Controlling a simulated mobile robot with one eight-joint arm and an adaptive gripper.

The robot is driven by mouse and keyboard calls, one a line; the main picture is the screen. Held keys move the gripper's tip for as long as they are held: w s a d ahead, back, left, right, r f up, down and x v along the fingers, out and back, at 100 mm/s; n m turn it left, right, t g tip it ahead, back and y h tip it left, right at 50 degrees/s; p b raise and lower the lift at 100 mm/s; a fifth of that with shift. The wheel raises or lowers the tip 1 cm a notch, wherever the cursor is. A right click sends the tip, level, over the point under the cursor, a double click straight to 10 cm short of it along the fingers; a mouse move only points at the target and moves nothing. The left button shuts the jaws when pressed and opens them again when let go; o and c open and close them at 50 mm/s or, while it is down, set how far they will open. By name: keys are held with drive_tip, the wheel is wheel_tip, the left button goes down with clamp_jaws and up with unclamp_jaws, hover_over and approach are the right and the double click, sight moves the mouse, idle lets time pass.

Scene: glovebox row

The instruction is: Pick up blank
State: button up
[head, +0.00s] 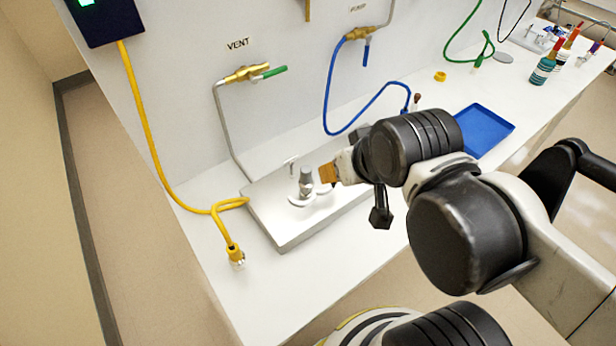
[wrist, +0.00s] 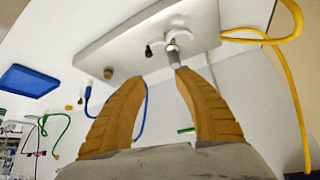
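My gripper (head: 328,173) is above the grey metal plate (head: 275,225), beside a grey upright fitting (head: 306,182) with a white round base. In the wrist view my gripper (wrist: 161,77) has its two tan fingers apart, with nothing between them. The grey fitting (wrist: 174,57) shows just beyond the right fingertip; I cannot tell if they touch. A small black knob (wrist: 148,51) and a brass-coloured disc (wrist: 108,73) also show on the plate in the wrist view. I cannot tell for sure which piece is the blank. My arm hides part of the plate's right side in the head view.
A yellow hose (head: 150,135) ends at the bench's front left. A blue hose (head: 328,95) loops behind the plate. A blue tray (head: 484,128) lies to the right, with bottles (head: 546,66) farther off. The VENT valve (head: 246,73) is on the wall.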

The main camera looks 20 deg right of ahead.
idle(0.4)
drive_tip(key=shift+o, duration=1.4)
drive_tip(key=n+g+p, duration=0.2)
drive_tip(key=g+p, duration=0.4)
drive_tip(key=g, duration=0.1)
approach(306, 169)
drive_tip(key=shift+s+a+f, duration=0.1)
drive_tip(key=shift+s+f, duration=0.1)
drive_tip(key=shift+f, duration=0.1)
drive_tip(key=shift+w+a+f, duration=0.15)
drive_tip(key=shift+w+f, duration=0.1)
drive_tip(key=shift+f, duration=0.3)
wheel_tip(306, 169, down, 6)
drive_tip(key=shift+r+b, duration=0.2)
drive_tip(key=shift+b, duration=0.55)
drive_tip(key=f, duration=0.1)
drive_tip(key=f+b, duration=0.1)
drive_tip(key=f, duration=0.1)
drive_tip(key=f+b, duration=0.1)
drive_tip(key=f, duration=0.1)
drive_tip(key=shift+w+d+f, duration=0.1)
drive_tip(key=shift+w+d, duration=0.05)
drive_tip(key=shift+d, duration=0.1)
